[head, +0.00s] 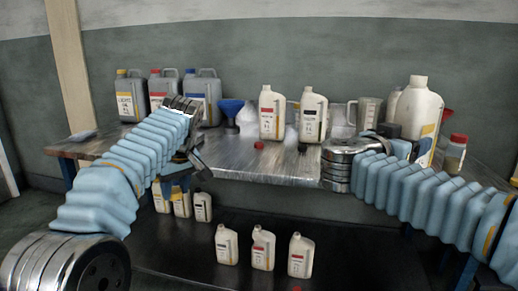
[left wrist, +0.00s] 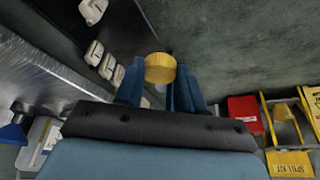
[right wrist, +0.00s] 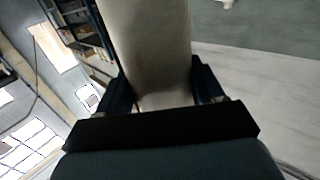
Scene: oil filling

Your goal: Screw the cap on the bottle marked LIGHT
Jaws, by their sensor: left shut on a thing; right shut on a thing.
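A large white bottle (head: 416,112) with a yellow-orange label stands at the right of the bench; its open-looking neck is upright and its label text is too small to read. My right gripper (head: 392,132) is at this bottle's side. In the right wrist view a pale body (right wrist: 148,55), apparently this bottle, fills the space between the fingers of the right gripper (right wrist: 155,90). My left gripper (head: 176,187) is low in front of the bench's left part, away from the bottle. In the left wrist view, the blue fingers (left wrist: 160,88) are shut on a yellow cap (left wrist: 160,68).
Grey canisters (head: 131,97) and a blue funnel (head: 230,112) stand at the back left. Two white bottles (head: 272,113) stand mid-bench; a red cap (head: 259,145) lies before them. A clear jug (head: 368,112) is beside the large bottle. Several bottles (head: 263,250) stand below.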

